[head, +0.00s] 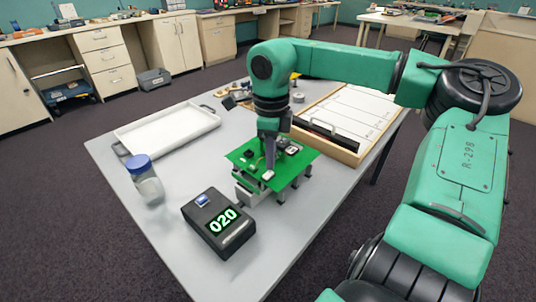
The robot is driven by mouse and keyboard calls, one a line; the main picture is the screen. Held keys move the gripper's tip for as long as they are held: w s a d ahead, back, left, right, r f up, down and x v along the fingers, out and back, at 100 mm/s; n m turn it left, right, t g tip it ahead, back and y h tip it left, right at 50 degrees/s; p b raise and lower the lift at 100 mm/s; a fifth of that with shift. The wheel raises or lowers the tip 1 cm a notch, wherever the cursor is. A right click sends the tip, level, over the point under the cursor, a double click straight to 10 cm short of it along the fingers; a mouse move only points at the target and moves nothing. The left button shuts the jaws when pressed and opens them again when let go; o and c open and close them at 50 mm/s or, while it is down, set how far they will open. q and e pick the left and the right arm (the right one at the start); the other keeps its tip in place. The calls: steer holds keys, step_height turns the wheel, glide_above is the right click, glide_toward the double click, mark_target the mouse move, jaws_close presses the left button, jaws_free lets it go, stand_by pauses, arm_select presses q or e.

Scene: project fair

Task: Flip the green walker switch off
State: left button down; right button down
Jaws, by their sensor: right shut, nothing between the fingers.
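The green walker (300,160) stands on the grey table, a flat green board on short grey legs. Small dark and light parts sit on its top, but I cannot make out which is the switch or its position. My right gripper (269,166) is shut and empty, pointing down at the board's top near its middle. I cannot tell whether the fingertips touch it. My left gripper is not in view.
A black box with a green "020" display (222,219) stands in front of the walker. A blue-lidded jar (146,180) and a white tray (168,133) are at the left. A wooden case (345,151) lies behind right. The table's front left is clear.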

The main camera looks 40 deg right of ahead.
mark_target(270, 172)
stand_by(0.4)
steer(key=shift+f, duration=0.1)
steer(key=shift+f+b, duration=0.65)
steer(key=shift+f, duration=0.2)
stand_by(0.5)
steer(key=shift+r, duration=0.1)
step_height(270, 172, up, 7)
steer(key=p, duration=0.6)
